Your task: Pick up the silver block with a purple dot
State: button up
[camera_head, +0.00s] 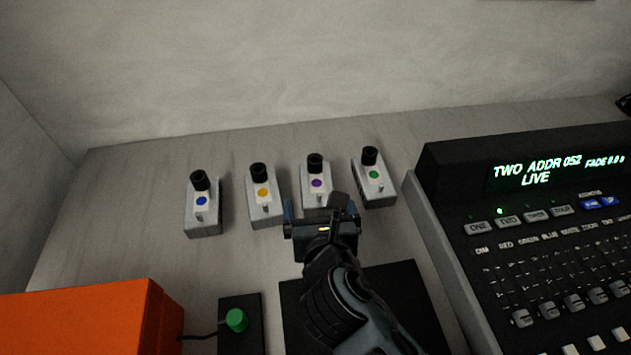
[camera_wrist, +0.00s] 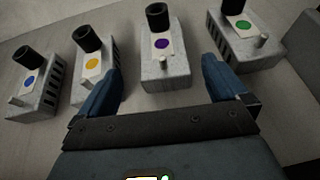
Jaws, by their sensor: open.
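The silver block with a purple dot (camera_head: 317,184) stands third from the left in a row of similar blocks on the table. It has a black cylinder on its far end and a small knob on its near end. In the wrist view the purple-dot block (camera_wrist: 163,68) lies ahead of and between my two blue fingers. My gripper (camera_head: 320,209) is open and empty, just in front of this block, and hides its near end in the head view. The gripper also shows in the wrist view (camera_wrist: 165,90). I cannot tell whether a finger touches the block.
Similar blocks have a blue dot (camera_head: 202,203), a yellow dot (camera_head: 263,194) and a green dot (camera_head: 374,176); the last two flank the purple one with narrow gaps. A black console (camera_head: 450,200) stands right. An orange box (camera_head: 80,318) and green button (camera_head: 236,320) are at front left.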

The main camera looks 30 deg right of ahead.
aim_at(317, 189)
jog(key=x, duration=0.7)
jog(key=shift+s+d, duration=0.1)
jog(key=shift+d, duration=0.15)
jog(key=c, duration=1.5)
jog(key=shift+r, duration=0.2)
